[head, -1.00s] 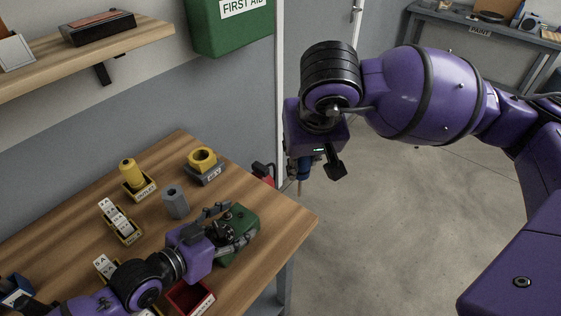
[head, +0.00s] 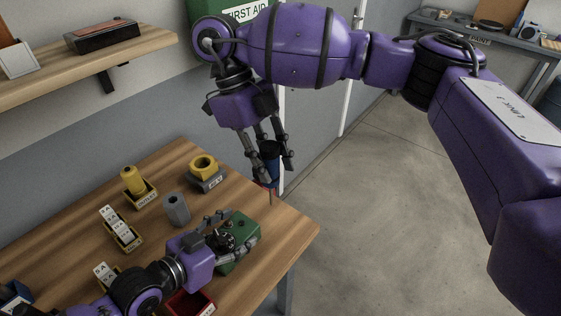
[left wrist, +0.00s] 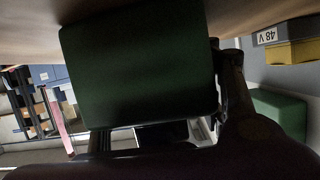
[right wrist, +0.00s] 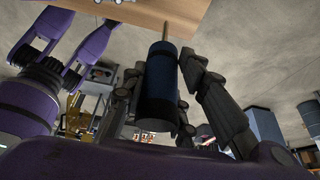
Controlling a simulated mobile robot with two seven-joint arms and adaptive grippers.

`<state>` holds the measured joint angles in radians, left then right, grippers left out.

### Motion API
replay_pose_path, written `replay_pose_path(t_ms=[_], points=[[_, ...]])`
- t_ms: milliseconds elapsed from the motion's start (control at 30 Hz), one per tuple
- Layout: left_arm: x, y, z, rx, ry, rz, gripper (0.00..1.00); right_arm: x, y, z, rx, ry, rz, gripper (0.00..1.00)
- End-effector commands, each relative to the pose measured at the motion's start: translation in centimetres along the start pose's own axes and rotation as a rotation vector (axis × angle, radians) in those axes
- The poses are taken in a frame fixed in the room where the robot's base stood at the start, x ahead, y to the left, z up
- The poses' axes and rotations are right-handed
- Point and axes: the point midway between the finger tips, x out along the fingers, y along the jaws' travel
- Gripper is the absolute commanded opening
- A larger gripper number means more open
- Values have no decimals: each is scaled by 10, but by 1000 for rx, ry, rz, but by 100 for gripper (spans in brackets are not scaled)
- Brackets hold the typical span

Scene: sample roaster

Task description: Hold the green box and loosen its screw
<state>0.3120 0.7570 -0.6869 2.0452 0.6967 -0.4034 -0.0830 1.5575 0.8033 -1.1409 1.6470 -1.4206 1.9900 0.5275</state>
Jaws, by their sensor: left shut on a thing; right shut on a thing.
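The green box (head: 238,236) sits on the wooden workbench near its right end, with a dark round part on its top. My left gripper (head: 228,232) is shut on the box from the left; the box fills the left wrist view (left wrist: 140,70). My right gripper (head: 272,152) is shut on a blue and black screwdriver (head: 270,168). The screwdriver points down, its thin shaft above the bench near the far right edge, apart from the box. Its handle and metal shaft show in the right wrist view (right wrist: 161,85). I cannot make out the screw.
A grey hexagonal part (head: 176,208) stands just left of the box. A yellow ring on a grey holder (head: 206,174) and a yellow cylinder in a tray (head: 134,182) stand behind. A red bin (head: 190,303) lies in front. Open floor is to the right of the bench.

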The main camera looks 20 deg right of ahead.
Motion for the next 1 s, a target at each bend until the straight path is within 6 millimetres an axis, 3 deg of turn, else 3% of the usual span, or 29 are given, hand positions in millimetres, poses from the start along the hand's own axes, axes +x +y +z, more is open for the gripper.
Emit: replay_pose_path(t_ms=[200, 600, 800, 1000], points=[[0, 0, 0, 1, 1, 0, 23, -8, 13, 8, 500, 1, 222, 0], [0, 0, 0, 1, 0, 0, 23, -28, 37, 18, 1338, -5, 574, 0], [0, 0, 0, 1, 0, 0, 23, -38, 48, 23, 1670, -5, 713, 0], [0, 0, 0, 0, 0, 1, 23, -43, 54, 25, 1843, -5, 784, 0]])
